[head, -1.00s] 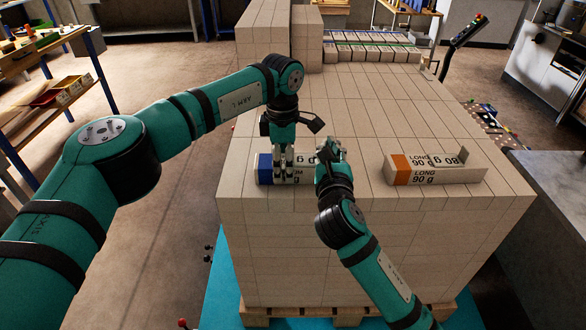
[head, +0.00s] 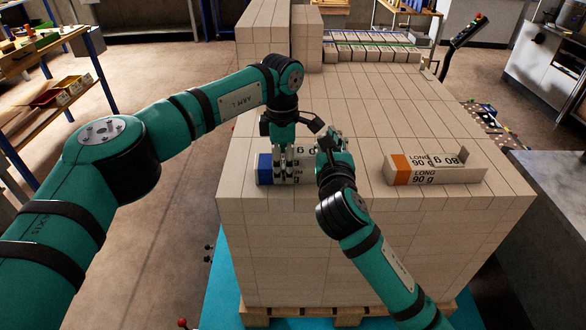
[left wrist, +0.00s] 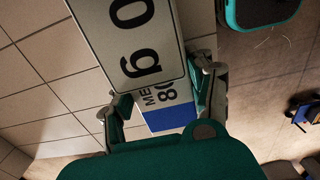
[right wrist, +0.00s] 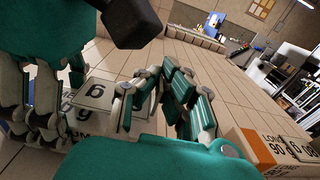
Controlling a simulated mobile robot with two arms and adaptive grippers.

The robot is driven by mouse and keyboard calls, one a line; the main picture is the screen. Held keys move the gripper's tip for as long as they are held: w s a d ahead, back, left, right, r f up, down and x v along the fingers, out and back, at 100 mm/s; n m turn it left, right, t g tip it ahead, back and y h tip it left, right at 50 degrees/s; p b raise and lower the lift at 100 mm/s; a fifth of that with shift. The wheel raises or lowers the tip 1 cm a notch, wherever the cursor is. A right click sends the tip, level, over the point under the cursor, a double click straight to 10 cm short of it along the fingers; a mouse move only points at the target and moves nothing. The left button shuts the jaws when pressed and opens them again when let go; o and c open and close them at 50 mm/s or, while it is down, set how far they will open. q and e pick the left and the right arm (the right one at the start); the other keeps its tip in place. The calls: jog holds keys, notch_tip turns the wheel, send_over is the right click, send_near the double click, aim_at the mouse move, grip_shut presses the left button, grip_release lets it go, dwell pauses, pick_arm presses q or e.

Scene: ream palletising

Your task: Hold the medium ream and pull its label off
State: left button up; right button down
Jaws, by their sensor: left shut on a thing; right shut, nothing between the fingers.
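The medium ream (head: 264,170) is white with a blue end and lies on the front of the stack. My left gripper (head: 283,176) is over it from above, shut on it near the blue end, which also shows in the left wrist view (left wrist: 170,118). A white label with black print and a dark border (left wrist: 130,35) lies over the ream's other part; it also shows in the right wrist view (right wrist: 98,100). Whether it is still stuck down is unclear. My right gripper (right wrist: 158,78) is shut and empty beside the label, above the ream's right end.
A long ream (head: 430,173) with an orange end lies to the right, a flap standing up at its right end. The stack (head: 375,105) under both is wide and flat with free room behind. A taller stack (head: 262,35) rises at the back left.

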jog(key=shift+r, duration=0.95)
jog(key=shift+r, duration=0.15)
